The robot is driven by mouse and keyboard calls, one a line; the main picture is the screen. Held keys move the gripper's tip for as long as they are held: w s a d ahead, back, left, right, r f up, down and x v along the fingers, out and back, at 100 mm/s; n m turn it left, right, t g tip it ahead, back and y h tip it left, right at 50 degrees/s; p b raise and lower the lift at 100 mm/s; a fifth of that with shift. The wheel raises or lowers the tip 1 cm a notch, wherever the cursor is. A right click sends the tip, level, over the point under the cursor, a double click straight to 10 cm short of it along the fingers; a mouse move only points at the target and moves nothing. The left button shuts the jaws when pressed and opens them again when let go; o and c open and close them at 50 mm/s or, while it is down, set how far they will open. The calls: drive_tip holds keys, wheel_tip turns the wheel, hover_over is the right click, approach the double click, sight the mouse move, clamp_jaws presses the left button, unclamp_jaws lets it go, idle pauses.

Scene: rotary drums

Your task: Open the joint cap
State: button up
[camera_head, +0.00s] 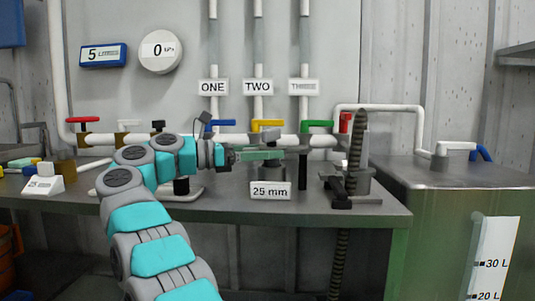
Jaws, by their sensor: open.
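My gripper (262,154) reaches in from the left over the metal bench, its thin greenish fingers pointing right. It is at the grey fitting (268,174) behind the "25 mm" label, and the fingers overlap the fitting's upper part in this view. I cannot tell whether they touch it. The joint cap cannot be clearly made out; a flat grey piece and a dark upright post (303,172) are just right of the fingertips. The gripper is open, and nothing is seen held in it.
White pipes with blue, yellow and green valve handles (317,126) run close behind the gripper. A dark hose (353,150) and a black clamp (345,192) stand to the right. A metal drum (450,220) is at far right. A "25 mm" label (270,191) stands at the bench front.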

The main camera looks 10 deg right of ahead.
drive_tip(key=shift+w+d, duration=0.1)
drive_tip(key=shift+d, duration=0.2)
clamp_jaws()
idle(0.8)
